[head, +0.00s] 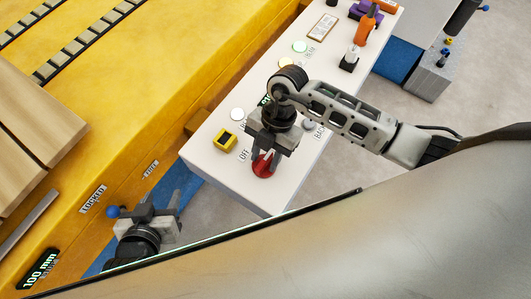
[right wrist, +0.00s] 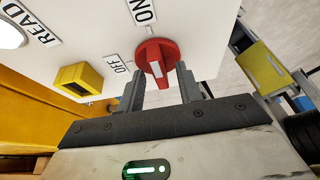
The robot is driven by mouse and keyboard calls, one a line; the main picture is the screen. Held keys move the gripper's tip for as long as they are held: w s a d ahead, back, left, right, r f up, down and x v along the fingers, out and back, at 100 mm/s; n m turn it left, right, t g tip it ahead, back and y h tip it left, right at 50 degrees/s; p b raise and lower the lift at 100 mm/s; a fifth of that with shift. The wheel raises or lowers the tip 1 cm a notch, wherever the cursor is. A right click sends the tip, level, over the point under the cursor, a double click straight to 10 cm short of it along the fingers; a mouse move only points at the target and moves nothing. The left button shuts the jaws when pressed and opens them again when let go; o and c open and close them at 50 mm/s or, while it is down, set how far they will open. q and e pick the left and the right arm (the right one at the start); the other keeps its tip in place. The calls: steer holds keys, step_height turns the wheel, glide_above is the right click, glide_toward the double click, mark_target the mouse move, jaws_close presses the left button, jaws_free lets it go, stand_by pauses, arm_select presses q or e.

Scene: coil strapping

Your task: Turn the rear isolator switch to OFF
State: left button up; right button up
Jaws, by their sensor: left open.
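The red rotary switch (right wrist: 158,62) is on the white panel, with a pale mark on its handle. The OFF label (right wrist: 120,65) is left of it and the ON label (right wrist: 143,11) above it in the right wrist view. The handle runs roughly up and down there, more toward ON than OFF. My right gripper (right wrist: 160,78) has its fingers apart at either side of the knob; contact is unclear. In the head view, this gripper (head: 262,160) comes down over the red switch (head: 263,170) and partly hides it. My left gripper (head: 150,212) is open, left of the panel, beside a blue ball knob (head: 114,211).
An orange-handled lever (head: 365,27) stands farther up the panel (head: 203,160). The yellow machine (head: 140,100) fills the left. Grey floor lies right.

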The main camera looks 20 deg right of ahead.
arm_select(q)
steer(key=shift+w+r, duration=0.1)
steer(key=shift+w, duration=0.05)
arm_select(e)
jaws_close()
arm_select(q)
steer(key=shift+w, duration=0.15)
